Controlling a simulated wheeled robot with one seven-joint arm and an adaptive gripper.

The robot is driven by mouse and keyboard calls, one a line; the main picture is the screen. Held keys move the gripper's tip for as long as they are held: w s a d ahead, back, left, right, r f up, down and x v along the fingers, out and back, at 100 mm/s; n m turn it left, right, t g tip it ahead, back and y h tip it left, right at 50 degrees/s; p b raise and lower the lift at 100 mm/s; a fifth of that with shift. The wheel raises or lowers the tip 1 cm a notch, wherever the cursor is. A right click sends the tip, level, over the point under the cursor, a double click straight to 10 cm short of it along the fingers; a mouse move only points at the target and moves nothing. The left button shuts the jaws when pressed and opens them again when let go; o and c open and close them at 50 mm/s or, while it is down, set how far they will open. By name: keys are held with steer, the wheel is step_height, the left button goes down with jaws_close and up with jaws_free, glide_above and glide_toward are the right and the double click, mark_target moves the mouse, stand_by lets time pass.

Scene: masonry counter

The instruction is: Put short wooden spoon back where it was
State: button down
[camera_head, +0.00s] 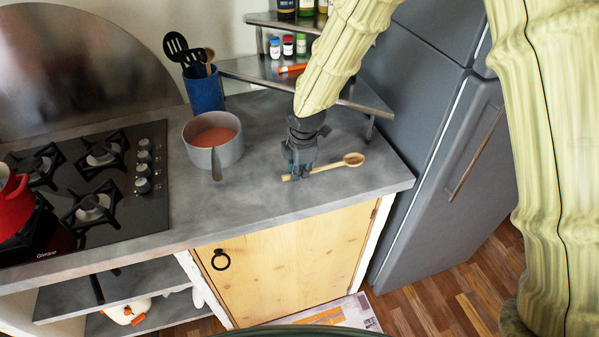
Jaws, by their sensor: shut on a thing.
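The short wooden spoon (331,166) is at the right part of the grey counter (250,205). Its bowl points right and its handle end shows at the left of my gripper. My gripper (297,175) points down and is shut on the spoon's handle. The spoon is at or just above the counter top; I cannot tell if it touches. A blue utensil holder (204,91) at the back holds black utensils and a wooden-handled one. The fingertips' exact contact is too small to see.
A grey pot (228,156) with orange-red contents stands left of my gripper, its handle towards the front. The gas hob (100,185) with a red pot (12,200) is further left. A corner shelf (350,97) with jars stands behind; the fridge (425,140) is right.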

steer(key=shift+w+d+f+p, duration=0.1)
steer(key=shift+w+f+p, duration=0.2)
steer(key=shift+f+p, duration=0.2)
steer(key=shift+w+f+p, duration=0.25)
steer(key=shift+f+p, duration=0.15)
steer(key=shift+f, duration=0.65)
steer(key=shift+f, duration=0.1)
steer(key=c, duration=1.5)
jaws_free()
steer(key=shift+o, duration=0.2)
steer(key=shift+f, duration=0.25)
step_height(320, 180, up, 11)
steer(key=s+d+b, duration=0.1)
steer(key=b, duration=0.2)
steer(key=shift+s, duration=0.35)
steer(key=shift+d+f, duration=0.1)
